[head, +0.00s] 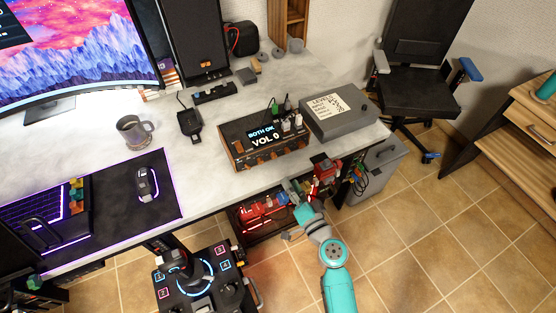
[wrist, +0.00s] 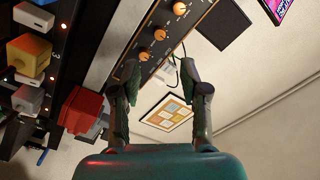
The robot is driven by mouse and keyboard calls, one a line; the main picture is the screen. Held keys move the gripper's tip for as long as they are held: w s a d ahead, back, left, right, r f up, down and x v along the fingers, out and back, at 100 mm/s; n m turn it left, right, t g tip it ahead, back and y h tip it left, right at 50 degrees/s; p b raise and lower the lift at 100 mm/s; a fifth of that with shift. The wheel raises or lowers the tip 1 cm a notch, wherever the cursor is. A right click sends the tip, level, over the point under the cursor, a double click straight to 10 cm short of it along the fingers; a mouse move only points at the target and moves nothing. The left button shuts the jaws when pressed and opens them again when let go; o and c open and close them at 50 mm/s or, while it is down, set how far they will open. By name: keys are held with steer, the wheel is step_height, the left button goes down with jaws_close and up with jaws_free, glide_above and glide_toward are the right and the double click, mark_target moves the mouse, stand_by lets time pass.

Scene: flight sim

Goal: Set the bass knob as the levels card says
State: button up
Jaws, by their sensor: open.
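The amplifier box (head: 262,143) stands near the desk's front edge, its screen reading "BOTH OK" and "VOL 0". Several orange knobs line its front, and the wrist view shows them closer, one being the middle knob (wrist: 159,34). I cannot read which is bass. The levels card (head: 327,106) lies on a grey case right of the box; its heading reads "LEVELS", but its values are too small to read. My gripper (wrist: 160,74) is open and empty, with the knob panel beyond its fingertips. In the head view it is below the desk edge, partly hidden among clutter.
A drawer or tray with red parts (head: 262,208) is below the desk edge beside my arm. The wrist view shows a red block (wrist: 82,108) close to the left finger. A grey bin (head: 372,170) stands at right. Plugs and cables sit on the box's top.

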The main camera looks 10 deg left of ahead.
mark_target(275, 158)
steer(key=x, duration=1)
steer(key=shift+w+a, duration=0.15)
steer(key=shift+w, duration=0.05)
jaws_close()
